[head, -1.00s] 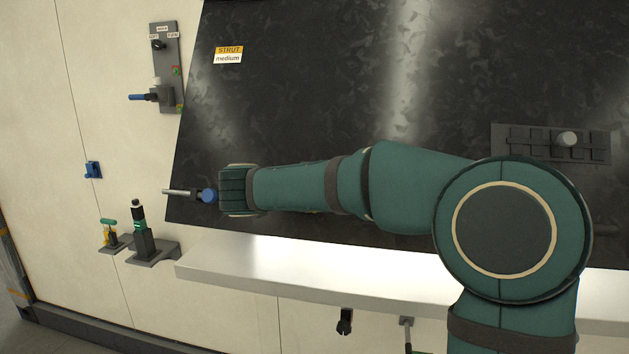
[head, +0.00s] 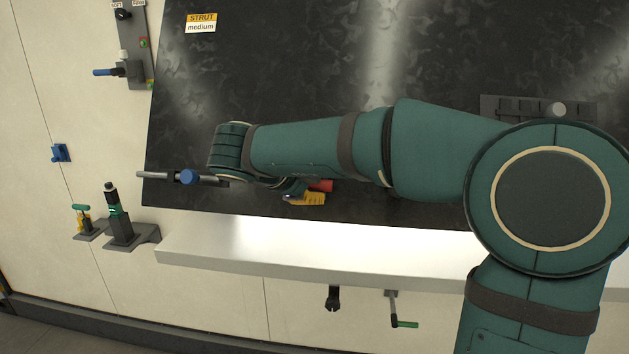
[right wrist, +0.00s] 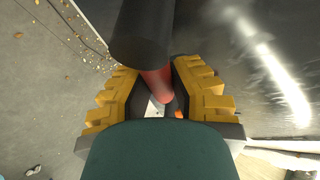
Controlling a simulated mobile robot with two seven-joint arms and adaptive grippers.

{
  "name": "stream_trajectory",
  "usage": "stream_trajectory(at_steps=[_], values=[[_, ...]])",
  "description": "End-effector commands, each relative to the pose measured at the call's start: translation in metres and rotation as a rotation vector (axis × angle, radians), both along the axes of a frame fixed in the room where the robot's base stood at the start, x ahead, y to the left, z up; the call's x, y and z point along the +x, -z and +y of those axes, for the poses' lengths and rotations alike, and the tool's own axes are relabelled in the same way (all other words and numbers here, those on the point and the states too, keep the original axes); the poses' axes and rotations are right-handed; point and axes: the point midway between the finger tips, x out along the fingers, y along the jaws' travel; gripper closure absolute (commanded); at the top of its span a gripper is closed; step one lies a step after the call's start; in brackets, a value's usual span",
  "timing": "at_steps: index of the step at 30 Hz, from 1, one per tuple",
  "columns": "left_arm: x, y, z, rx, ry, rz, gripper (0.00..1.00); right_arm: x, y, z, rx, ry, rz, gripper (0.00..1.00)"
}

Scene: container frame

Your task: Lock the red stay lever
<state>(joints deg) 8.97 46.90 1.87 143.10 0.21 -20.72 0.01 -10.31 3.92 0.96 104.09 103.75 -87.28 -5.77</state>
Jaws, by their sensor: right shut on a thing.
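The red stay lever shows as a short red piece (head: 320,185) beside my right gripper (head: 305,198), under my forearm in the head view. In the right wrist view, a red bar (right wrist: 158,84) with a thick dark cylindrical end (right wrist: 150,38) lies between the yellow fingers of my right gripper (right wrist: 160,95). The gripper is shut on it. The far part of the lever is hidden by the gripper and the arm. My left gripper is not in view.
A dark panel (head: 290,60) with a strut label (head: 201,22) stands behind my arm. A pale ledge (head: 215,245) runs below it. Handles and brackets line the left wall.

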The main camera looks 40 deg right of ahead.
Motion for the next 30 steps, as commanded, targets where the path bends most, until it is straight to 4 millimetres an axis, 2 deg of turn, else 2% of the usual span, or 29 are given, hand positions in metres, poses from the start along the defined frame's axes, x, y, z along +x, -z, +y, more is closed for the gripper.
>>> stream_trajectory(at_steps=[15,16,18,30], values=[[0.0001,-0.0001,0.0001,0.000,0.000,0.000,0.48,-0.0013,0.0030,0.0005,0.013,0.011,-0.006,1.00],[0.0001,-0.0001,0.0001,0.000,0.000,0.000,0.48,-0.0012,0.0031,0.0004,0.013,0.011,-0.006,0.72],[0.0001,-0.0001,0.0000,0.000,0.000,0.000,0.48,-0.0010,0.0028,0.0004,0.012,0.010,-0.007,0.48],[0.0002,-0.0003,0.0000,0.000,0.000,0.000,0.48,-0.0009,-0.0016,0.0047,0.010,0.007,-0.011,0.48]])
